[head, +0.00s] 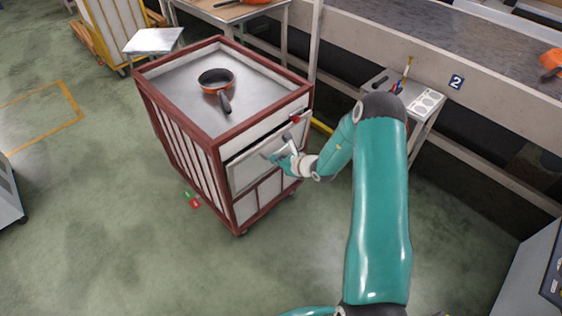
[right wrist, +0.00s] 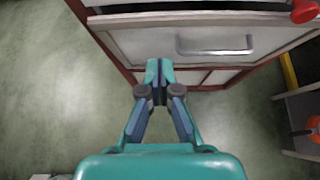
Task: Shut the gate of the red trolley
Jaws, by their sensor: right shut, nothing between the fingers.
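The red trolley (head: 222,137) stands left of centre in the head view, with a red frame and pale panels. Its gate (head: 253,172) is the grey front panel; a dark gap shows along its upper edge, so it stands a little open. In the right wrist view the gate (right wrist: 150,45) carries a metal bar handle (right wrist: 215,50). A red knob (right wrist: 304,11) sits at the upper right there. My right gripper (head: 272,158) is in front of the gate, shut and empty. Its fingertips (right wrist: 159,70) overlap the gate's lower edge; contact is unclear. My left gripper is out of view.
An orange pan (head: 216,78) with a dark handle lies on the trolley's top. A small side table (head: 421,105) stands right of the trolley, before the conveyor (head: 440,62). Red and green bits (head: 193,201) lie on the floor at left. Floor in front is clear.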

